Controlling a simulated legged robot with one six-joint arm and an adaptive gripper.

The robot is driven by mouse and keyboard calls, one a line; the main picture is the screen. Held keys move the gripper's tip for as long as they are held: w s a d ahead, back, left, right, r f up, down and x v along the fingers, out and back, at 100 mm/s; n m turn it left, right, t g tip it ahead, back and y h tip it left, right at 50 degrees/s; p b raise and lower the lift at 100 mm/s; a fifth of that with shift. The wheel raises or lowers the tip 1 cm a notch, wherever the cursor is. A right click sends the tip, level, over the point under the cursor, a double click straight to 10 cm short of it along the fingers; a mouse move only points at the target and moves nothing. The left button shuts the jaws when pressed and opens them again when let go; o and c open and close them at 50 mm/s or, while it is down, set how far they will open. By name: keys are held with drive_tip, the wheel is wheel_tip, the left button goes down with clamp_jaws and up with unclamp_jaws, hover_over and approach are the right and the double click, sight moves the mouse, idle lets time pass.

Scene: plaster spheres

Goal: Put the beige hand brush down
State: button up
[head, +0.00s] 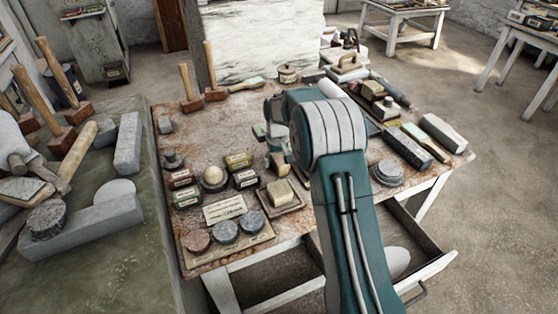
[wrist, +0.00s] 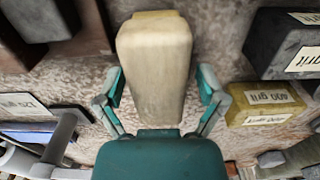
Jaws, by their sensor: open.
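The beige hand brush (wrist: 155,62) shows in the wrist view as a long pale body with a yellowish far end. It lies between the two fingers of my gripper (wrist: 161,85), with a finger on each side. The fingers stand apart and open, and I see gaps between them and the brush. In the head view my gripper (head: 274,150) is low over the middle of the worktable (head: 228,127). My arm hides most of what is under it there, and I cannot make out the brush clearly.
A yellow grit block (wrist: 265,103) and a dark grit block (wrist: 290,45) lie right of the gripper in the wrist view. In the head view, mallets (head: 212,88), a sponge on a tray (head: 280,192) and round stones (head: 225,232) crowd the table. An open drawer (head: 420,250) juts out in front.

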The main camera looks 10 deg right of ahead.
sight(279, 155)
drive_tip(key=shift+a+r, duration=0.1)
drive_tip(key=shift+r, duration=0.15)
drive_tip(key=r, duration=1)
drive_tip(key=shift+d+r, duration=0.25)
drive_tip(key=shift+d, duration=0.05)
drive_tip(key=s+r+m+t, duration=0.1)
drive_tip(key=s+r+t, duration=0.1)
drive_tip(key=s+r, duration=1.35)
drive_tip(key=s+f+m+t, duration=0.1)
drive_tip(key=s+f+t, duration=0.2)
drive_tip(key=s, duration=1.9)
drive_tip(key=shift+s+f, duration=0.15)
drive_tip(key=shift+f, duration=0.3)
